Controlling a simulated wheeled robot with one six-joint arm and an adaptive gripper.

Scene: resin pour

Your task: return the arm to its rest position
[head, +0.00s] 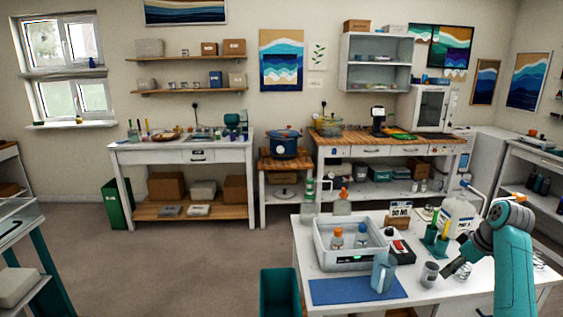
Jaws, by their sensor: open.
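My teal arm stands at the right of the head view, bent over the right part of the white table (330,265). My gripper (447,271) is at the arm's lower left end, low over the table and pointing down and left. It is open, and I see nothing held in it. A small grey can (429,274) stands just left of the fingertips. I cannot tell whether they touch it.
A blue-grey pitcher (383,273) stands by a blue mat (357,290). A white tub (321,247) with bottles is behind them. A large white jug (457,215) and teal cup holder (436,240) stand close behind my gripper. Open floor (180,270) lies left.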

